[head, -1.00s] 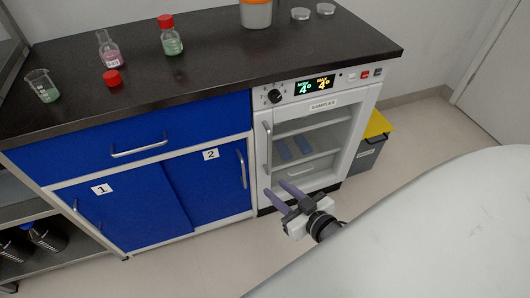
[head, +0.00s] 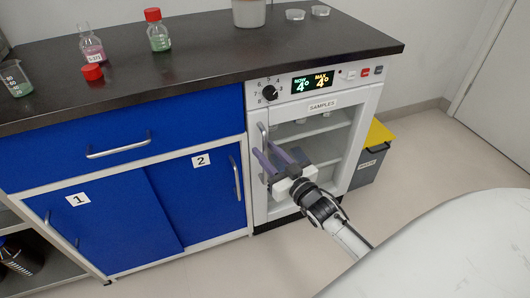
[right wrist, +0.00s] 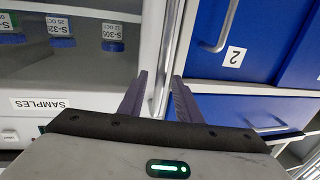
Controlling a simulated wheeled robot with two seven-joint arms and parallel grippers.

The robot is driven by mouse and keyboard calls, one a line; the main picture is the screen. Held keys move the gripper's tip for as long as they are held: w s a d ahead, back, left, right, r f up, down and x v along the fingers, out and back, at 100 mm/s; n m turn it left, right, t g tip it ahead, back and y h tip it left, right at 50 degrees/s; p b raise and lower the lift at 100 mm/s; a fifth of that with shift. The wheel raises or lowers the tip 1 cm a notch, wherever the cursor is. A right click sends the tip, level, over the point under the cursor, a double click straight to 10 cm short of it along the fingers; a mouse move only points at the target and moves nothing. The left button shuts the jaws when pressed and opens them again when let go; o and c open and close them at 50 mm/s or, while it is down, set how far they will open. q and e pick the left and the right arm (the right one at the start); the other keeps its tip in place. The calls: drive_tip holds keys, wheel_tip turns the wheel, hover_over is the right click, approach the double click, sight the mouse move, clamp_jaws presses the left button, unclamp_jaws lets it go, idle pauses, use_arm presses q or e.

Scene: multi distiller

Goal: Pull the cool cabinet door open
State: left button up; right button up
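The cool cabinet (head: 363,120) is white, stands under the right end of the counter, and has a glass door (head: 322,150) that looks shut. Its vertical metal handle (head: 263,138) is on the door's left side. My right gripper (head: 268,158) is in front of the handle, with its two purple fingers apart. In the right wrist view, the handle (right wrist: 170,50) runs between the spread fingertips of the gripper (right wrist: 159,77), which do not look closed on it. My left gripper is in neither view now.
Blue cabinets (head: 120,215) with metal handles adjoin on the left. A grey bin with a yellow lid (head: 379,134) stands to the right of the cool cabinet. Glassware and bottles stand on the dark counter (head: 200,75). Floor in front is clear.

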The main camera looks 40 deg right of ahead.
drive_tip(key=shift+w, duration=0.7)
clamp_jaws()
drive_tip(key=shift+s, duration=0.1)
